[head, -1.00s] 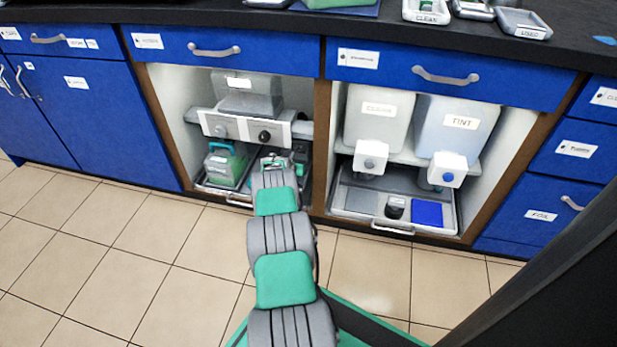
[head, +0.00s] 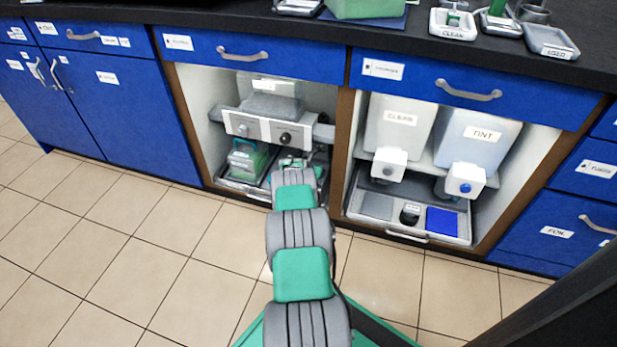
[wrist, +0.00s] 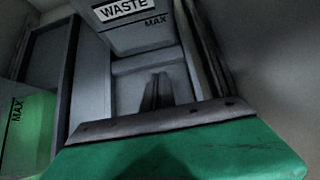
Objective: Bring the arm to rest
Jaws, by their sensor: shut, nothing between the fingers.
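My arm (head: 302,275) stretches forward and down into the left open bay under the counter. Its far end is low in that bay, in front of the grey unit with two knobs (head: 262,131). In the wrist view, my gripper (wrist: 158,88) shows as two dark fingers close together, with nothing between them. A grey container labelled WASTE (wrist: 130,28) is just beyond and above the fingers. A container with green liquid (wrist: 32,130) is at the left of that view. The fingertips are hard to make out in the head view.
A green-filled container (head: 246,160) sits on the left bay's tray, left of my arm. The right bay holds the CLEAN (head: 400,119) and TINT (head: 482,134) tanks above a tray with a blue pad (head: 442,221). A brown post (head: 336,140) separates the bays. The tiled floor at left is clear.

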